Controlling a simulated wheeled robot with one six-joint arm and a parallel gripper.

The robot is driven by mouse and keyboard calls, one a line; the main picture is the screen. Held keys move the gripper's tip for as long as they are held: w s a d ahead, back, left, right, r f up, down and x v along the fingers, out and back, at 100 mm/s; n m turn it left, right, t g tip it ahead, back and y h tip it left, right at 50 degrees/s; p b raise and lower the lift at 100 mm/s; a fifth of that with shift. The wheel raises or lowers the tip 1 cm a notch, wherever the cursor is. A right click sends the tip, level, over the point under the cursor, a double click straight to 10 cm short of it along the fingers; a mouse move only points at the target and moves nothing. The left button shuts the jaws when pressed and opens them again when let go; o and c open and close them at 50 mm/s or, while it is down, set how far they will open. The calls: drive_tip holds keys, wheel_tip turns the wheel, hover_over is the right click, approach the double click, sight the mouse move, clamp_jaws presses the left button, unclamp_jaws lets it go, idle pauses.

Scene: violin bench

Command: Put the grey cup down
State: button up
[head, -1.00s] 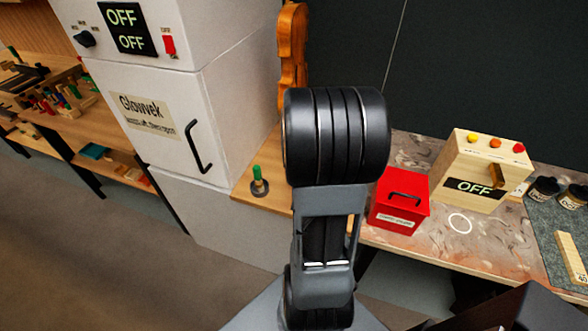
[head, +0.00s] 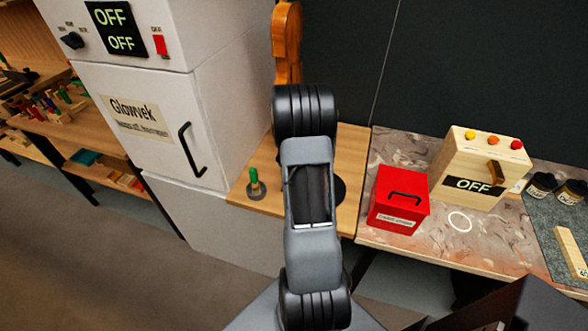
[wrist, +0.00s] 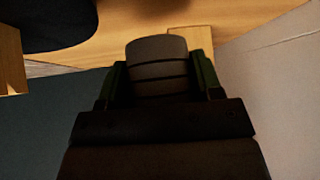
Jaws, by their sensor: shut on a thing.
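The grey cup (wrist: 157,68), with darker bands around it, shows in the wrist view between the two fingers of my gripper (wrist: 158,80). The gripper is shut on it. Beyond the cup lies a wooden bench top (wrist: 235,18); I cannot tell whether the cup touches it. In the head view my own arm hides the gripper and the cup, above or behind the wooden bench section (head: 352,150). A dark round thing (head: 340,188) partly shows on that wood beside my arm.
A peg with a green top (head: 254,183) stands at the bench's left, near the white cabinet (head: 150,110). A violin (head: 287,45) stands behind. A red box (head: 398,200) and a wooden box marked OFF (head: 475,168) stand to the right. A dark rounded shape (wrist: 45,25) fills the wrist view's upper left.

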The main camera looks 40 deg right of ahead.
drive_tip(key=shift+w+d+f, duration=0.3)
drive_tip(key=shift+w+f, duration=0.25)
drive_tip(key=shift+f, duration=0.2)
drive_tip(key=shift+f+b, duration=0.6)
drive_tip(key=shift+f, duration=0.8)
drive_tip(key=shift+f, duration=0.15)
drive_tip(key=o, duration=0.8)
